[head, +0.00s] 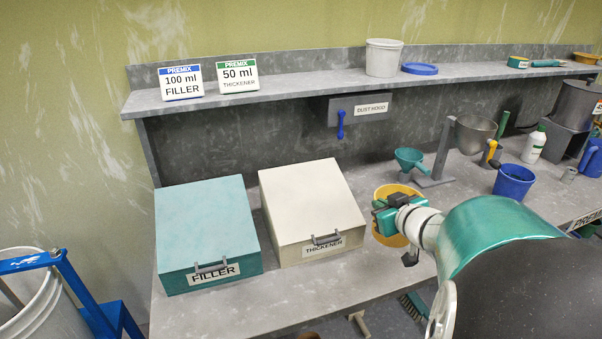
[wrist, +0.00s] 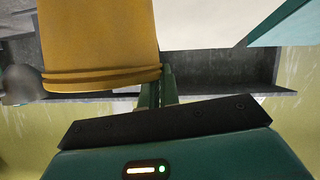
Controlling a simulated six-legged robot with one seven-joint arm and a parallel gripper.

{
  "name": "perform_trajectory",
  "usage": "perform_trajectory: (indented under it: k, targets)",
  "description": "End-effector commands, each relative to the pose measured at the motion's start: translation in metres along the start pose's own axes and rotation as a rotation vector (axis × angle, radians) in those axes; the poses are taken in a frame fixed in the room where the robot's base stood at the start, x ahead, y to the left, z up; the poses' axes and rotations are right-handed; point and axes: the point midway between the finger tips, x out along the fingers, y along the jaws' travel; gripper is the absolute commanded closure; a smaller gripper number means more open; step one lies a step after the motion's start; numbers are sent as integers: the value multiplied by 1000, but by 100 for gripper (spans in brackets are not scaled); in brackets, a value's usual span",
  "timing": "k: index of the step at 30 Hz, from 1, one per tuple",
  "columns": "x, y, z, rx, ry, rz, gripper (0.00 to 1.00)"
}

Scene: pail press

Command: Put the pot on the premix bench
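The yellow-orange pot (head: 383,193) is at the front of the grey premix bench (head: 300,295), right of the thickener box. My gripper (head: 388,215) is at the pot's near side and covers part of it. In the wrist view the pot (wrist: 98,35) fills the upper left, with its thick rim toward my gripper. The two narrow green fingers (wrist: 159,88) are close together at the rim's right end, one on each side of the pot's wall. The pot's base is hidden, so I cannot tell whether it touches the bench.
A teal FILLER box (head: 205,225) and cream THICKENER box (head: 310,205) stand on the left of the bench. A teal funnel (head: 410,158) on a stand and a blue cup (head: 513,180) are to the right. A shelf (head: 300,88) runs behind.

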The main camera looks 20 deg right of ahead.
Motion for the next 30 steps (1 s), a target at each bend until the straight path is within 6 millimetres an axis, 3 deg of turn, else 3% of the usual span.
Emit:
perform_trajectory:
  k: [6, 15, 25, 30]
  targets:
    - [30, 26, 8, 0, 2, 0, 100]
    - [69, 45, 38, 0, 2, -1, 100]
    - [88, 56, 54, -1, 3, 1, 100]
    - [97, 51, 76, 0, 3, -1, 100]
